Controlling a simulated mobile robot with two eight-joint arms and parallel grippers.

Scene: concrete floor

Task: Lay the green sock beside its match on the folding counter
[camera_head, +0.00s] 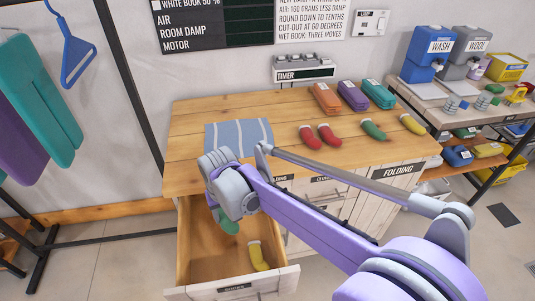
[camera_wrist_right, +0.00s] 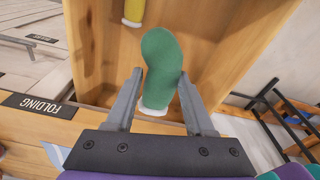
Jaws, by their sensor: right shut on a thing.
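My right gripper (camera_head: 224,212) is over the open drawer (camera_head: 200,262) and shut on a green sock (camera_head: 229,225). In the right wrist view the green sock (camera_wrist_right: 162,58) with a white cuff lies between the two fingers (camera_wrist_right: 160,88). My arm partly hides the sock in the head view. Another green sock (camera_head: 373,130) lies on the right part of the folding counter (camera_head: 184,150), between red socks (camera_head: 327,135) and a yellow sock (camera_head: 412,124). My left gripper is not in view.
A yellow sock (camera_head: 258,256) lies in the drawer. A striped blue cloth (camera_head: 238,135) lies on the counter. Orange, purple and teal folded stacks (camera_head: 353,95) stand along its back. Bare wood shows in front of the green sock on the counter.

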